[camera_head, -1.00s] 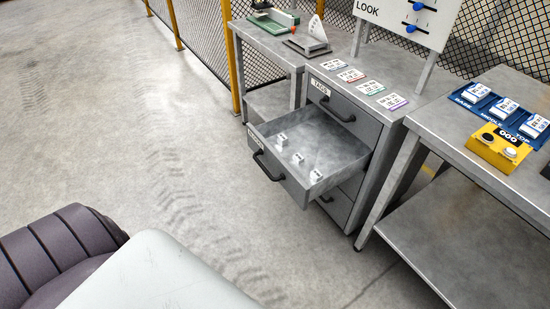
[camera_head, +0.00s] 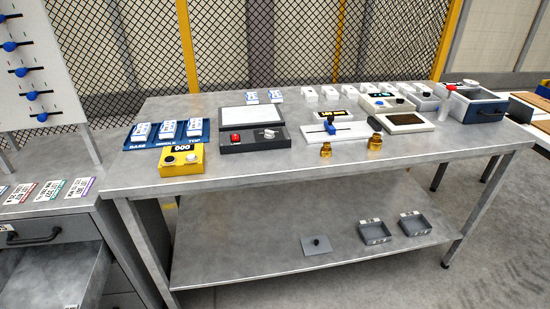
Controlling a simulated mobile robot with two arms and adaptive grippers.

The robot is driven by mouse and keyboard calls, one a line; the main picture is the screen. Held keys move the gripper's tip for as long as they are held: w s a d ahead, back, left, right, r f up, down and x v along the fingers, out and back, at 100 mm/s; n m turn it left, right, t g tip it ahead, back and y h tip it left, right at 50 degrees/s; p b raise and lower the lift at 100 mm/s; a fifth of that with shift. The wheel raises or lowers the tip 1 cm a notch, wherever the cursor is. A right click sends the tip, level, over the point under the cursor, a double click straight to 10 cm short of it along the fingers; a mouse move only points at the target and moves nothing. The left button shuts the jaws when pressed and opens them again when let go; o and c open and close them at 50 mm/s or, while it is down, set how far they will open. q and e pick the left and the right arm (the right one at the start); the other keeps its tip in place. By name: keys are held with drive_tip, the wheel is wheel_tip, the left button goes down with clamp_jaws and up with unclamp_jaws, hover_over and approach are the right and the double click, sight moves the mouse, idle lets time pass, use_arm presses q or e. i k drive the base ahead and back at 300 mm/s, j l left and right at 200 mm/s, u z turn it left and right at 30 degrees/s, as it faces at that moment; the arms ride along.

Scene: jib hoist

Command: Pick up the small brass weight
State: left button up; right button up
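Two brass weights stand upright near the front edge of the metal workbench (camera_head: 250,180). The small brass weight (camera_head: 326,150) is the left one and looks a little shorter. The larger brass weight (camera_head: 375,142) stands to its right, apart from it. Neither of my grippers is in view.
Behind the weights is a white device with a blue slider (camera_head: 340,132). Left are a yellow box (camera_head: 182,160), blue tray and dark box with a red button (camera_head: 236,137). Grey trays (camera_head: 375,233) sit on the lower shelf. An open drawer (camera_head: 50,275) is at lower left.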

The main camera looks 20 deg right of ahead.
sight(325, 150)
drive_tip(key=z, duration=1.1)
